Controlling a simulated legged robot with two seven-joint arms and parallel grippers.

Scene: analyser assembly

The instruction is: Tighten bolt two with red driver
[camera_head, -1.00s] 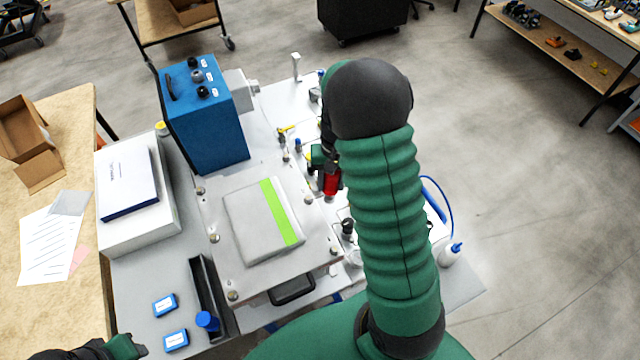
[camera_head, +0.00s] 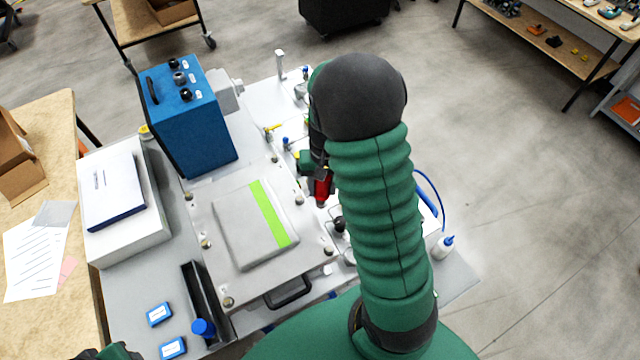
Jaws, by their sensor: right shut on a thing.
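The red driver (camera_head: 322,188) shows at the right side of the grey plate, partly hidden behind my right arm. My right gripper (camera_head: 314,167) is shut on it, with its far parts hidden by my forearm. Bolts stand around the plate's rim, among them one at the upper right (camera_head: 299,199), one at the lower right (camera_head: 328,251) and one at the lower left (camera_head: 228,302). The driver is just right of the upper right bolt; I cannot tell whether it touches any bolt. Which bolt is bolt two cannot be told. My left gripper (camera_head: 108,353) shows only in part at the bottom left edge.
The grey plate (camera_head: 225,262) carries a pad with a green stripe. A blue box (camera_head: 193,125) stands behind it. A white box with a dark-edged case (camera_head: 150,225), a black tray (camera_head: 203,290) and small blue boxes lie left. A white bottle (camera_head: 443,247) stands right.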

